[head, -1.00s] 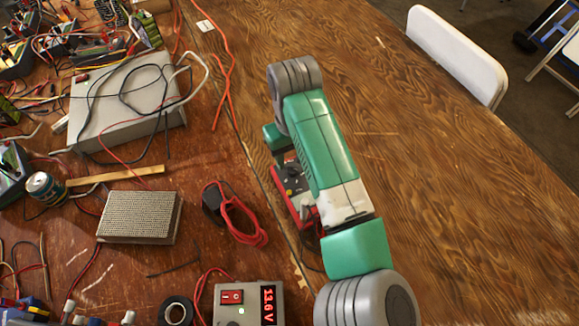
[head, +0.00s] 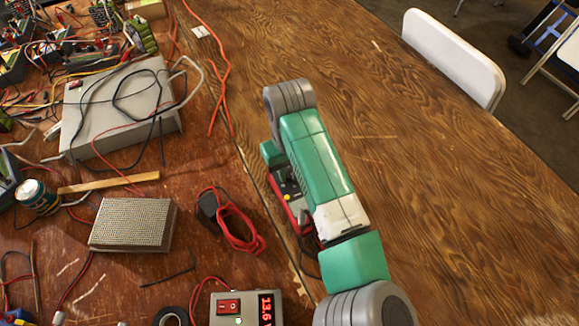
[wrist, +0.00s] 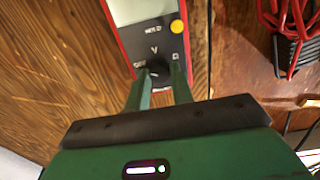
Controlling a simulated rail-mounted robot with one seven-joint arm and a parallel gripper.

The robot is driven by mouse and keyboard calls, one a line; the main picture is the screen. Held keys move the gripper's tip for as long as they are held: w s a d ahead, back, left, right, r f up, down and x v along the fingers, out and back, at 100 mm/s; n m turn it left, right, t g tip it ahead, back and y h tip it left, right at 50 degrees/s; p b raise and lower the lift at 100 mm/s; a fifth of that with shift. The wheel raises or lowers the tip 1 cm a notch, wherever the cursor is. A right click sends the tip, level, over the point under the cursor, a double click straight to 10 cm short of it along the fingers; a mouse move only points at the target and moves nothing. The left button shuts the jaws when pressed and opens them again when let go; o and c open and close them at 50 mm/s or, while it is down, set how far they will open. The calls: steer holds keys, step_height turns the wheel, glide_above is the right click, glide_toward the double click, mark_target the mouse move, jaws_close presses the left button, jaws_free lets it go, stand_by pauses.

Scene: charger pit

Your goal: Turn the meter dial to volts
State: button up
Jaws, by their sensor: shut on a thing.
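The meter (wrist: 188,50), red-edged with a dark face, lies on the table. In the wrist view it shows a grey screen (wrist: 140,10), a yellow button (wrist: 177,27) and the marks OFF, V and another symbol around its dial (wrist: 155,71). My gripper (wrist: 158,82) is over the lower face, its two green fingers shut on the dial from both sides. The fingers partly hide the dial, and I cannot tell which mark it points to. In the head view my arm covers much of the meter (head: 297,208).
A black and red cable coil (head: 232,228) lies left of the meter. A power supply with a red readout (head: 246,309) is at the front, and a perforated grey block (head: 132,224) is further left. Bare table is clear to the right.

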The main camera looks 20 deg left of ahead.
steer(key=r+p, duration=0.1)
steer(key=p, duration=0.2)
steer(key=shift+s+m, duration=0.1)
steer(key=shift+m, duration=0.2)
jaws_close()
steer(key=m+p, duration=0.1)
steer(key=p, duration=0.4)
steer(key=shift+r, duration=0.2)
jaws_free()
steer(key=m+p, duration=0.1)
steer(key=p, duration=0.3)
steer(key=shift+f, duration=0.15)
steer(key=shift+f+m+p, duration=0.2)
steer(key=shift+m+p, duration=0.7)
steer(key=shift+p, duration=0.25)
steer(key=m+p, duration=0.2)
steer(key=m, duration=0.1)
steer(key=shift+f+m+p, duration=0.25)
steer(key=shift+m+p, duration=0.05)
steer(key=shift+f+m+p, duration=0.1)
steer(key=shift+m+p, duration=0.65)
steer(key=shift+m, duration=1.05)
